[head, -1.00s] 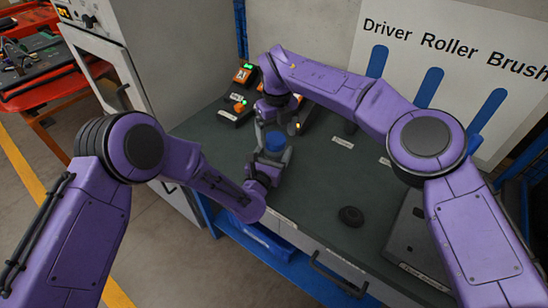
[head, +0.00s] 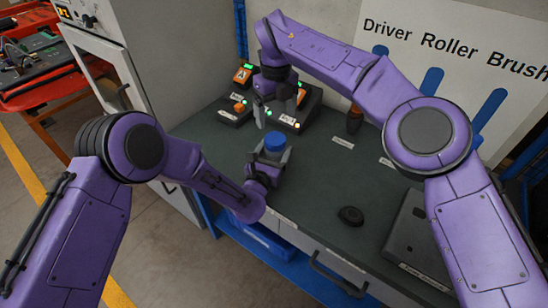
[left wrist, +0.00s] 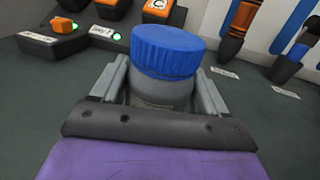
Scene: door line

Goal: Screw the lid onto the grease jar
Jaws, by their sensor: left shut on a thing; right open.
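The grease jar (left wrist: 160,92) is a grey body standing on the dark bench top, and my left gripper (head: 269,160) is shut around it. The blue ribbed lid (left wrist: 168,50) sits on top of the jar in the left wrist view, and it also shows in the head view (head: 275,142). The lid looks slightly tilted in the wrist view; I cannot tell how tight it is. My right gripper (head: 272,116) is open and empty, above and behind the jar, apart from the lid. The jar's lower part is hidden by my left gripper.
Orange-and-black devices with green lights (head: 240,105) stand at the back of the bench. A driver (head: 354,120) and brushes stand by the labelled board (head: 460,60). A black round object (head: 351,216) lies front right, beside a grey box (head: 415,250). The middle of the bench top (head: 330,175) is clear.

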